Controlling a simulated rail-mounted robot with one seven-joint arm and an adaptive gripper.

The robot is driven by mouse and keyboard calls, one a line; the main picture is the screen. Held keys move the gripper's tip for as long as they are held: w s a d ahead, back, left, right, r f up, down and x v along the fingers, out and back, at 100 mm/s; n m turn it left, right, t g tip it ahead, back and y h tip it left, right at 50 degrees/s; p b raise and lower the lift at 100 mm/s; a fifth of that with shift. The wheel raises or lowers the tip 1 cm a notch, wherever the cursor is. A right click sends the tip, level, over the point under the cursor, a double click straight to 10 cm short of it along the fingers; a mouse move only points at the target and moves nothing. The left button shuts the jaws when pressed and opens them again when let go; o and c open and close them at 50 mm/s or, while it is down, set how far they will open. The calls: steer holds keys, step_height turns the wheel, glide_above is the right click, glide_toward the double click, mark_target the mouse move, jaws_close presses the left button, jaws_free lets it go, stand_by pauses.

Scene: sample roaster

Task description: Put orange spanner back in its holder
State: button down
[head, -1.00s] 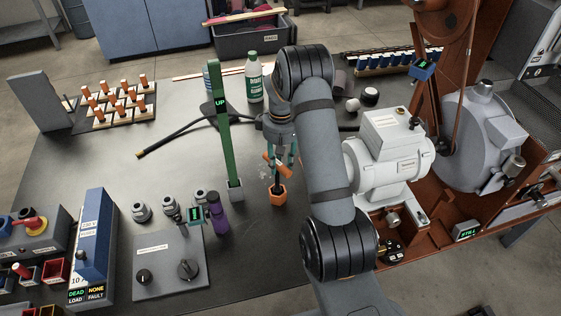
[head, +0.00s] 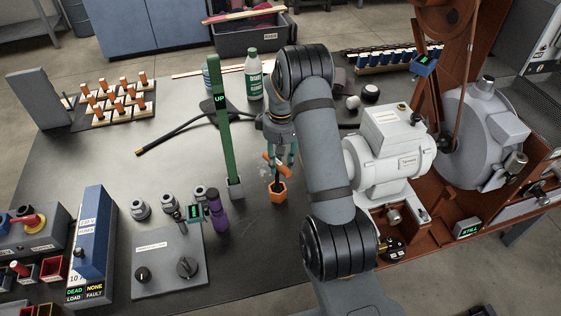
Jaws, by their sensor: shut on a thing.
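The orange spanner (head: 282,168) has an orange cross-handle and a dark shaft pointing down. My gripper (head: 278,152) is shut on it at the handle, with the teal-edged fingers reaching down around it. An orange six-sided cup, the holder (head: 278,195), stands on the dark table directly below. The dark shaft meets the cup's opening in the picture; I cannot tell how deep it sits. My arm covers the area just right of the gripper.
A green post marked UP (head: 223,130) stands close left of the gripper. A purple flask (head: 217,212) and a grey control box (head: 168,258) are at the front left. A white motor (head: 390,155) is to the right. A green-and-white bottle (head: 254,78) stands behind.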

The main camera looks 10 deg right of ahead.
steer(key=shift+f+b, duration=0.7)
steer(key=shift+f, duration=0.25)
steer(key=c, duration=1.2)
jaws_free()
step_height(320, 180, up, 12)
